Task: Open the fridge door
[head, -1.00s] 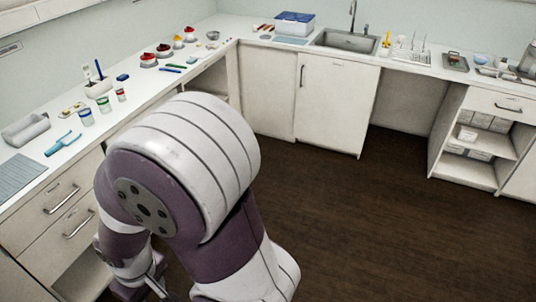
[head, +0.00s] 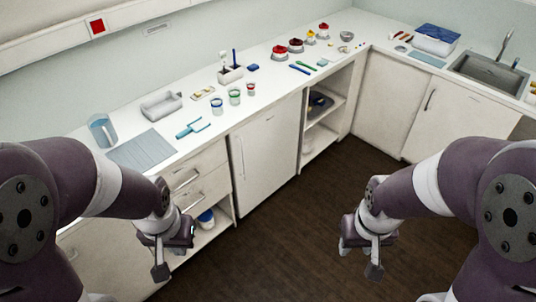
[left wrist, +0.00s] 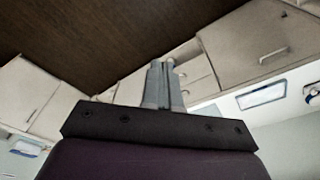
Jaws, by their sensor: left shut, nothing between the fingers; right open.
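A closed white under-counter door (head: 268,150) with a tall vertical handle (head: 240,158) stands in the middle of the left counter; it looks like the fridge door. Another closed white door (head: 447,112) with a handle is in the corner run under the sink side, so I cannot be fully sure which is the fridge. My left gripper (head: 162,265) is in front of the drawers, left of the tall handle and apart from it. In the left wrist view its fingers (left wrist: 163,85) are together and empty. My right gripper (head: 373,268) is open and empty over the floor, right of the door.
The counter (head: 262,110) bears cups, a tray, a jug (head: 102,130), fruit tarts and tools. Drawers (head: 190,180) and an open shelf with a blue-lidded tub (head: 206,218) are left of the door. The dark floor (head: 290,230) between my arms is clear.

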